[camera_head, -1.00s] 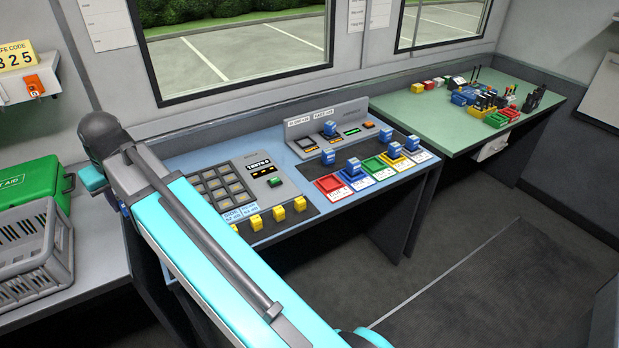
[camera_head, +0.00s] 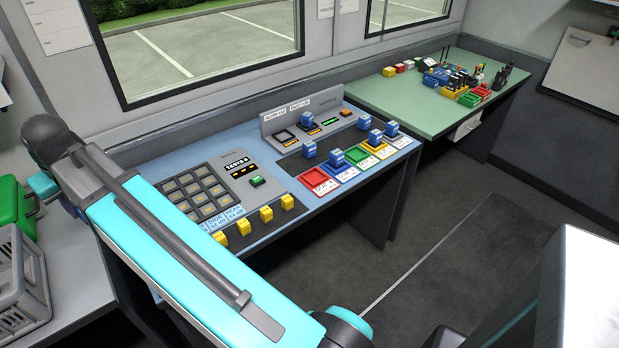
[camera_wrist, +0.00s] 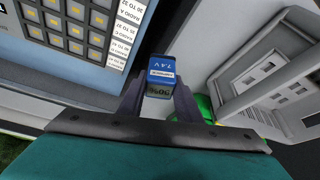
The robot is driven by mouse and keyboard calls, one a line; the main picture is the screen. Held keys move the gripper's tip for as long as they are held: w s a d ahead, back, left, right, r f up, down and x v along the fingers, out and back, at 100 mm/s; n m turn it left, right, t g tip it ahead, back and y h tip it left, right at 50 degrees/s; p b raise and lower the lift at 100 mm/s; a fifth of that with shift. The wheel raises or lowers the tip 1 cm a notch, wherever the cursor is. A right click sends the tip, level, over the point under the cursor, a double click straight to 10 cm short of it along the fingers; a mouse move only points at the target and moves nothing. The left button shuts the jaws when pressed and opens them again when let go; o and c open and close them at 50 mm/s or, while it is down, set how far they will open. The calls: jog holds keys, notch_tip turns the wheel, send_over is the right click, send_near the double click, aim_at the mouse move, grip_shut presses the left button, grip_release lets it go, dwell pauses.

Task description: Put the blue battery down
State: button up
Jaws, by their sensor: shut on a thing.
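My gripper (camera_wrist: 159,88) is shut on a blue battery (camera_wrist: 161,68) in the wrist view. The battery has a white "7.4V" marking and a dark band toward me. It is held in the air, with the blue console's edge at left and a grey counter at right. In the head view my arm reaches to the upper left and hides the gripper and the held battery.
Green (camera_head: 364,163), yellow and white trays continue the console's row. A keypad (camera_head: 199,192) and yellow blocks (camera_head: 266,214) are at its left. A grey crate (camera_head: 38,275) and green case (camera_head: 26,208) are at far left. A green table (camera_head: 400,92) stands behind.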

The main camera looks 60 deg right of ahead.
jog(key=shift+d, duration=0.1)
jog(key=s+d+f+b, duration=0.15)
jog(key=s+d, duration=0.35)
jog(key=d, duration=0.5)
jog(key=s+d+f, duration=0.3)
jog(key=s+d, duration=0.1)
jog(key=d, duration=0.6)
jog(key=s+d+f+b, duration=0.15)
jog(key=s+d, duration=0.35)
jog(key=d, duration=0.6)
jog(key=s+d+f, duration=0.2)
jog(key=s+d, duration=0.3)
jog(key=s, duration=0.4)
jog(key=s+d+f+b, duration=0.1)
jog(key=s+d+f, duration=0.1)
jog(key=s+d, duration=0.4)
jog(key=s+d+f+b, duration=0.1)
jog(key=s+d+f, duration=0.1)
jog(key=s+d, duration=0.4)
jog(key=s, duration=0.5)
jog(key=shift+s+d+n, duration=0.2)
jog(key=shift+s+n, duration=0.1)
jog(key=shift+n, duration=0.1)
jog(key=shift+r, duration=0.1)
